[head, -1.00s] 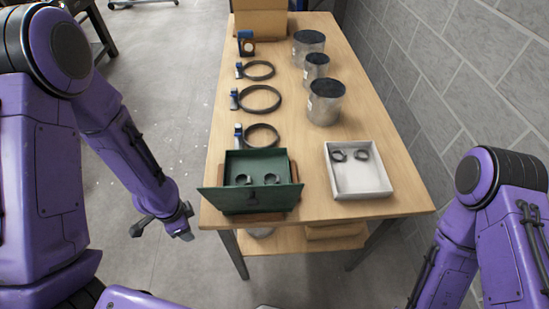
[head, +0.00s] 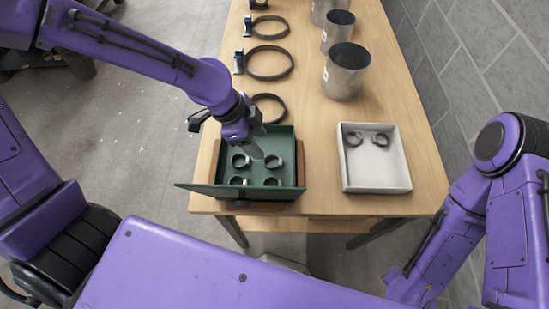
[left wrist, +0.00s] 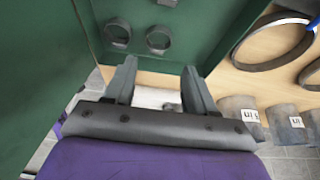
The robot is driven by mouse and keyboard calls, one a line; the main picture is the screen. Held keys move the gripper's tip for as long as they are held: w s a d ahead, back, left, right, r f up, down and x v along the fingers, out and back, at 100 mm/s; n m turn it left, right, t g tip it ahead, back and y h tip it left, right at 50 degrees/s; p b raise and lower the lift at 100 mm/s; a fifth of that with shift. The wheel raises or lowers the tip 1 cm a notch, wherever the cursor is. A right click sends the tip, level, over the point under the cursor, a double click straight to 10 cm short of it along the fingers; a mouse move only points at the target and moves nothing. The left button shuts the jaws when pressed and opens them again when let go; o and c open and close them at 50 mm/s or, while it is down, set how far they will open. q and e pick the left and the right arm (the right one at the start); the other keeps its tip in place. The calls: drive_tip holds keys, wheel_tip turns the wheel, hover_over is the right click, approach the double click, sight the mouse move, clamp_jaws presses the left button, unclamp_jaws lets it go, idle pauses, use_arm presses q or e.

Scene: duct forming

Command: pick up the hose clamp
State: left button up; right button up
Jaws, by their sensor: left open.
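Small dark ring-shaped hose clamps stand in the green box (head: 203,181), one at back left (head: 240,161), one at back right (head: 273,161), and others in front. Two clamps show in the left wrist view, one (left wrist: 117,34) left of the other (left wrist: 158,39). My left gripper (head: 259,140) is over the back part of the box, pointing down. Its jaws (left wrist: 160,67) are apart and empty, with the clamps beyond the fingertips. My right arm shows at the right edge; its gripper is out of view.
A white tray (head: 375,183) with two similar dark clamps (head: 367,139) stands right of the box. Large black rings (head: 270,63) with blue fittings lie behind, and metal cylinders (head: 346,72) stand at the back. A block wall runs along the right.

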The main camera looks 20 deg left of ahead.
sight(272, 161)
use_arm(q)
drive_tip(key=x, duration=0.8)
drive_tip(key=shift+s+a+p, duration=0.2)
drive_tip(key=shift+s+p, duration=0.05)
drive_tip(key=shift+p, duration=0.05)
drive_tip(key=shift+w+d+f, duration=0.15)
drive_tip(key=shift+d+f, duration=0.05)
drive_tip(key=shift+f, duration=0.1)
drive_tip(key=c, duration=0.8)
